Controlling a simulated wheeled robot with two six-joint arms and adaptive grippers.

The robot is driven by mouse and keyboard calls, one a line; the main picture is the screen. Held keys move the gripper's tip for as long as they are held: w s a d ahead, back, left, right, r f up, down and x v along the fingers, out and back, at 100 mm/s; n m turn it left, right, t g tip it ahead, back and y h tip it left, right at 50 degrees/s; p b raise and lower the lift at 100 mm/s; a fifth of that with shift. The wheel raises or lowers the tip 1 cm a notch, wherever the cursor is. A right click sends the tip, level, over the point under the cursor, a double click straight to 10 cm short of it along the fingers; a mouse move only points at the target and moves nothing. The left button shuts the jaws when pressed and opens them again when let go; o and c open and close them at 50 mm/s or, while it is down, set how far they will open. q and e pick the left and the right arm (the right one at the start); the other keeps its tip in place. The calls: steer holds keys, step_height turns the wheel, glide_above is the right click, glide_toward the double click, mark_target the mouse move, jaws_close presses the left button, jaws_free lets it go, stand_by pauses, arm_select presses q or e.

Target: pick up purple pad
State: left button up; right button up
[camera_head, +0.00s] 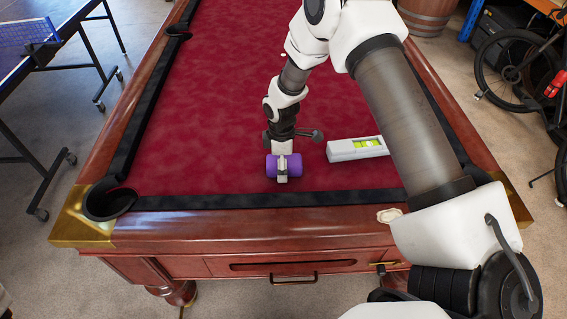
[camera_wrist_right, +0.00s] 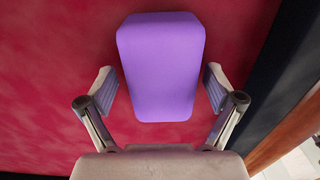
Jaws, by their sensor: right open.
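The purple pad (camera_head: 271,167) lies on the red cloth of the pool table (camera_head: 225,100), near its front cushion. My right gripper (camera_head: 283,168) is directly over the pad, and one finger hides the pad's middle in the head view. In the right wrist view, the purple pad (camera_wrist_right: 161,65) lies between the two open fingers of the right gripper (camera_wrist_right: 160,88). There is a gap on each side, and the jaws are not closed on it. My left gripper is not in view.
A white level with a green window (camera_head: 345,151) lies on the cloth just right of the pad. The dark front cushion (camera_head: 240,200) and a corner pocket (camera_head: 108,202) border the cloth. The cloth to the left is clear.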

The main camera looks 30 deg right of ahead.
steer(key=shift+s+r, duration=0.15)
steer(key=shift+c, duration=0.4)
steer(key=shift+s+r, duration=0.1)
steer(key=c, duration=1.2)
steer(key=shift+o, duration=0.2)
steer(key=shift+w+r, duration=0.2)
steer(key=shift+r, duration=0.1)
step_height(320, 180, up, 9)
steer(key=shift+r+b, duration=0.1)
steer(key=shift+b, duration=0.55)
